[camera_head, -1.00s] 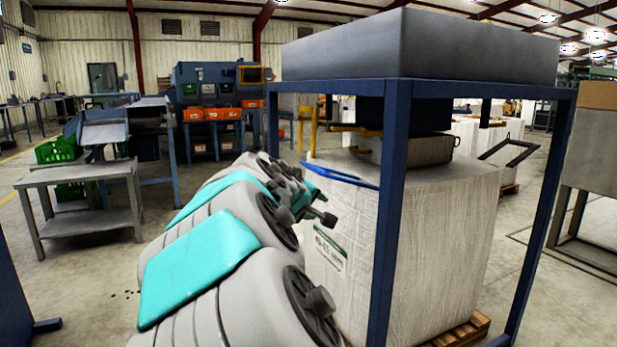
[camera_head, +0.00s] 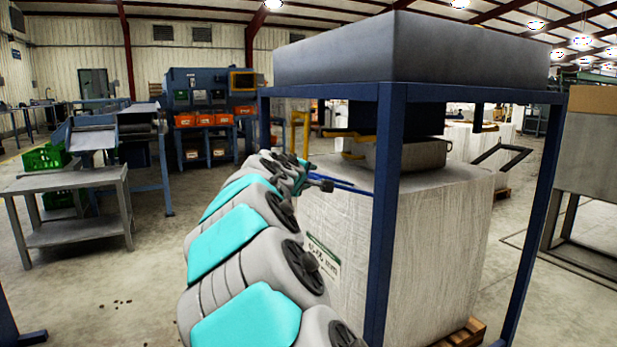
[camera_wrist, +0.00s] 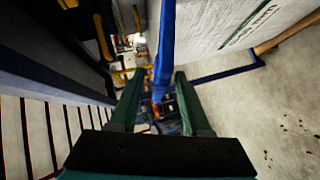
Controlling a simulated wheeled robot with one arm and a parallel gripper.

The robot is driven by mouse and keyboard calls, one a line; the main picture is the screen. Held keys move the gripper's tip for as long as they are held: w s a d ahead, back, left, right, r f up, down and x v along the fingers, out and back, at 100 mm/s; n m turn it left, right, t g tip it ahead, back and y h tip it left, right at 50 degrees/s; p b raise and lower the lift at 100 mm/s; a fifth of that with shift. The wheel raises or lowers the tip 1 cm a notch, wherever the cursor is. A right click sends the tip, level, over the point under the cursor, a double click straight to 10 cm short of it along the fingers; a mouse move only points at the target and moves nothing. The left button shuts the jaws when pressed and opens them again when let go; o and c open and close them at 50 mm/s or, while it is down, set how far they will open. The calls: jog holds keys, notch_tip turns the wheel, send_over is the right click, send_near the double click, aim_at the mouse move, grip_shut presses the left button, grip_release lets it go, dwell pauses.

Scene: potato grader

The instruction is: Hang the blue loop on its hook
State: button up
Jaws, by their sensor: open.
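The blue loop (camera_head: 345,187) stretches as a thin strap from the top edge of the white bulk bag (camera_head: 335,220) towards my gripper. In the wrist view the blue loop (camera_wrist: 165,45) comes down from the top and passes between my gripper's fingers. My gripper (camera_wrist: 158,78) is open, with one green finger on each side of the loop; I cannot tell whether either touches it. In the head view my arm largely hides the gripper. A yellow hook-like arm (camera_head: 350,134) sits under the frame above the bag; I cannot tell whether it is the loop's hook.
The blue steel frame (camera_head: 388,200) stands around the bag, its near post close to my arm. A grey hopper (camera_head: 400,52) tops it. A grey table (camera_head: 70,182) stands left, and a pallet (camera_head: 468,332) lies under the bag.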

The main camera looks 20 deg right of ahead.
grip_shut()
dwell(0.4)
dwell(1.1)
